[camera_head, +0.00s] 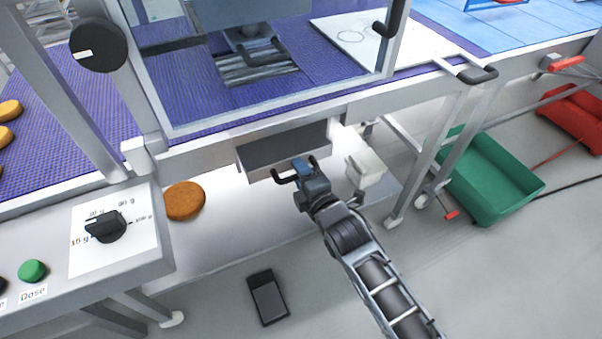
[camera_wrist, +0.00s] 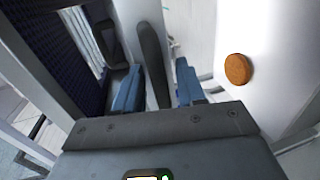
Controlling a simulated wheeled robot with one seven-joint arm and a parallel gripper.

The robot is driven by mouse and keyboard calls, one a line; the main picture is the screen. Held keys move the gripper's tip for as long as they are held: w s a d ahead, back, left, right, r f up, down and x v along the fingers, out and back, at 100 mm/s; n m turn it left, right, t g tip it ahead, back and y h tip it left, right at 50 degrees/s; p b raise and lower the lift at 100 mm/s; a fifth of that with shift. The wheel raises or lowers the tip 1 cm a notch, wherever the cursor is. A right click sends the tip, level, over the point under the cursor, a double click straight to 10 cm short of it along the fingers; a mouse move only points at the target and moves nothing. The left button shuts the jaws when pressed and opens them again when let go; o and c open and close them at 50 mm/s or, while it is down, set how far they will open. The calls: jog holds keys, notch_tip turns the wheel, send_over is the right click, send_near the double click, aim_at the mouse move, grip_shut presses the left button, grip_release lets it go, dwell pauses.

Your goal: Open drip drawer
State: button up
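The drip drawer (camera_head: 250,165) is a grey box under the conveyor frame, below the clear-windowed machine. A dark area shows above its paler front; I cannot tell how far it stands out. Its dark bar handle (camera_head: 285,179) is at the front, partly hidden by my gripper (camera_head: 297,172). In the wrist view, the blue fingers of my gripper (camera_wrist: 158,88) are spread apart. A dark upright bar (camera_wrist: 151,60), which looks like the handle, shows between them. A gap shows beside the right finger; contact with the left finger is unclear.
A brown round (camera_head: 184,201) lies on the pale shelf below, also in the wrist view (camera_wrist: 238,69). A control panel (camera_head: 150,257) is at left, a green crate (camera_head: 490,180) at right. Floor in front is mostly clear.

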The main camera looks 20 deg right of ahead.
grip_shut()
dwell(0.6)
